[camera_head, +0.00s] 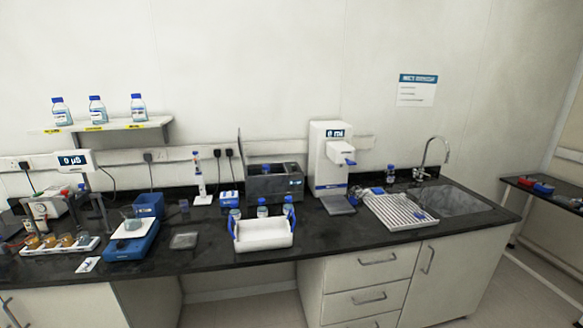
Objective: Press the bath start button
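A dark grey box with an open top and a raised lid, which looks like the bath (262,188), stands on the black bench against the wall, near the middle. A small lit panel (295,183) is on the right of its front face. A start button is too small to make out. A white carrier (263,244) with several blue-capped bottles (289,207) stands in front of the bath and hides part of its lower front. Neither of my grippers is in view.
A white dispenser (329,160) stands right of the bath, with a drying rack (399,212) and sink (452,200) further right. A balance (132,241) and rack of small jars (60,247) are left. The bench (215,256) front left of the carrier is clear.

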